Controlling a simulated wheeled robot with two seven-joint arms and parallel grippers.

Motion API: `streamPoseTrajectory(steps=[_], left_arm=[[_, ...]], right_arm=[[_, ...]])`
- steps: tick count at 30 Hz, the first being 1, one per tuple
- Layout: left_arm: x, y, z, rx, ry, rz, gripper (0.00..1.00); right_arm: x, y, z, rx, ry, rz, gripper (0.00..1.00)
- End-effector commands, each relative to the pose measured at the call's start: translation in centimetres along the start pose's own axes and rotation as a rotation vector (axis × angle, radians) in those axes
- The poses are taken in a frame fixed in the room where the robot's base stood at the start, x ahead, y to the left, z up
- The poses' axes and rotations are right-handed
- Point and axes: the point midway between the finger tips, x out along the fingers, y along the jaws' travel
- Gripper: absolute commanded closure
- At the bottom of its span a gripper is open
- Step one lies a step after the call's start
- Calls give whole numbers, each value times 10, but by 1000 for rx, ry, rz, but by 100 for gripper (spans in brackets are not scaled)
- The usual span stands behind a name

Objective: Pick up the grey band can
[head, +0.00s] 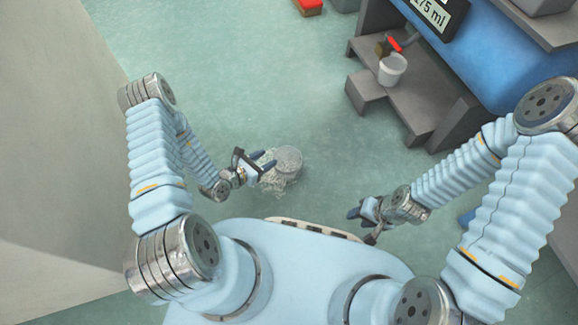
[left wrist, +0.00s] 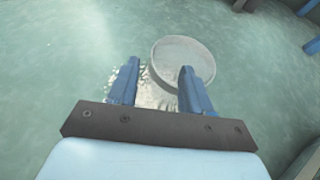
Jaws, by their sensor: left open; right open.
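A round, pale grey can (head: 289,158) stands on the green floor in front of me, with a whitish speckled patch beside it. It looks like the grey band can, though I cannot make out a band clearly. In the left wrist view the can (left wrist: 180,60) shows as a round top with a rim, beyond the fingers and right of centre. My left gripper (head: 265,160) is open and empty, just left of the can. In the left wrist view its right finger covers part of the near rim; contact cannot be told. My right gripper (head: 361,224) is open and empty, away from the can.
A grey stepped bench (head: 420,100) at the upper right carries a white bucket (head: 392,70) with a red item behind it. A red box (head: 308,6) lies at the top edge. A beige wall (head: 50,150) stands at the left. Floor beyond the can is clear.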

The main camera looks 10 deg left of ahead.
Motion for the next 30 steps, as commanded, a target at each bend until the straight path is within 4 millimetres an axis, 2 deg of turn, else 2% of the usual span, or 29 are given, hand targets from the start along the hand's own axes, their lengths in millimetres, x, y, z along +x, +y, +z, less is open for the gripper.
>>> streamPoseTrajectory(steps=[3, 10, 18, 26, 30], left_arm=[[22, 0, -1, 2, -1, -2, 51], [42, -1, -3, -1, 0, -3, 51], [82, 0, -5, 1, -1, -4, 51], [85, 0, -4, -1, 0, -2, 51], [84, 0, -4, 0, 0, -3, 71]], right_arm=[[5, 1, 0, 0, -1, -1, 57], [10, 3, 0, 0, -1, -2, 57], [19, 7, 0, 1, 3, -1, 57], [19, 6, 0, 1, 3, -1, 57], [19, 6, 0, 0, 3, -1, 57]])
